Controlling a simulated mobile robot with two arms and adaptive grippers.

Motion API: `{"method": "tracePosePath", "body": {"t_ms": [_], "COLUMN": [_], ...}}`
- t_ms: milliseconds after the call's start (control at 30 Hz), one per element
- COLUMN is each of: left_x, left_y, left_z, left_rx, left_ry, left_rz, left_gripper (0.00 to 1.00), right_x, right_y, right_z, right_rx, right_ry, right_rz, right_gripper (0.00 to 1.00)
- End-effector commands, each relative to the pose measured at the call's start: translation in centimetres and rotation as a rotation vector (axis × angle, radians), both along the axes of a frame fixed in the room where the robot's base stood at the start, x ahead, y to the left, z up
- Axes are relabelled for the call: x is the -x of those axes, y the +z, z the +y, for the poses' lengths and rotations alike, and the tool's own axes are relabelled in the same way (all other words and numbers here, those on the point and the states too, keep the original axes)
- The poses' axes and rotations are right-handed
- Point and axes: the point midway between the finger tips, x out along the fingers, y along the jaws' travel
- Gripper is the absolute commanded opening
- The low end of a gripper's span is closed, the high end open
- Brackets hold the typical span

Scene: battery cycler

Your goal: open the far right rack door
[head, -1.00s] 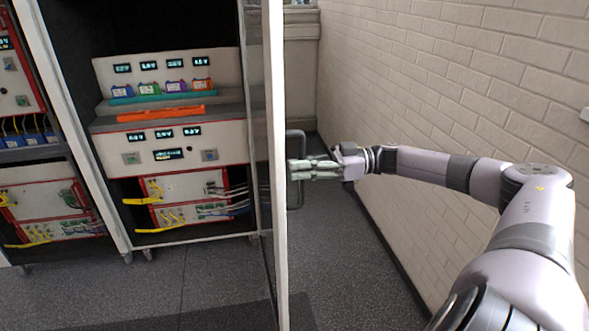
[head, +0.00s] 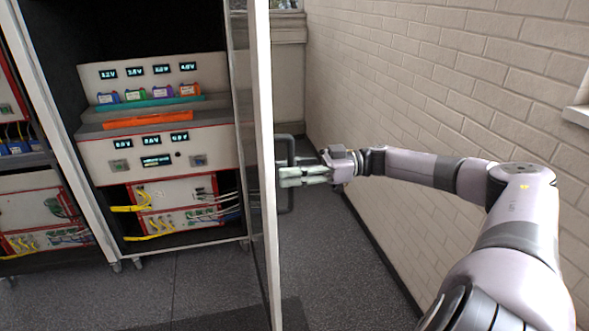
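The far right rack door (head: 264,190) stands swung open and shows almost edge-on in the head view, with a white edge and a dark see-through panel. Its dark vertical bar handle (head: 289,146) sticks out on the right side. My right gripper (head: 284,177) reaches in from the right at the handle's middle. Its pale fingers lie close together on either side of the bar and look shut on it. The fingertips partly cover the handle. My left gripper is not in view.
The open rack (head: 155,160) holds display panels, coloured battery cells (head: 150,93), an orange strip (head: 148,119) and yellow cables (head: 130,208). A brick wall (head: 450,90) runs close along the right of my arm. Grey floor (head: 340,270) lies clear between door and wall.

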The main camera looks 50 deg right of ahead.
Motion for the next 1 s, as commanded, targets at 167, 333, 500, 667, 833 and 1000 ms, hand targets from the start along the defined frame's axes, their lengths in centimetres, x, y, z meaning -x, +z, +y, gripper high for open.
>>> {"method": "tracePosePath", "body": {"t_ms": [167, 333, 500, 667, 833, 1000], "left_x": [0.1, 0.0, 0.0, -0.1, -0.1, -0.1], "left_y": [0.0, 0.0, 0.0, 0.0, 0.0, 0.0], "left_z": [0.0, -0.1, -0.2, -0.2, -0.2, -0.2], "left_rx": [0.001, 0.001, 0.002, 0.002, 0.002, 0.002], "left_ry": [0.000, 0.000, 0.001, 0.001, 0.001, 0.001], "left_rz": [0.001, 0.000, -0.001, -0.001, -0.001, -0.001], "left_gripper": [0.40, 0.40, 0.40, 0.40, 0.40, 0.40], "right_x": [0.9, 2.8, 4.8, 6.1, 6.7, 6.8], "right_y": [-0.2, -0.1, -0.1, -0.1, 0.0, 0.0], "right_z": [-1.4, -4.3, -7.2, -9.1, -9.9, -10.0], "right_rx": [0.003, 0.006, 0.003, 0.002, 0.001, 0.000], "right_ry": [-0.003, -0.005, -0.004, -0.004, -0.001, 0.000], "right_rz": [0.006, 0.006, 0.002, 0.001, 0.001, 0.000], "right_gripper": [0.33, 0.33, 0.33, 0.33, 0.33, 0.33]}}
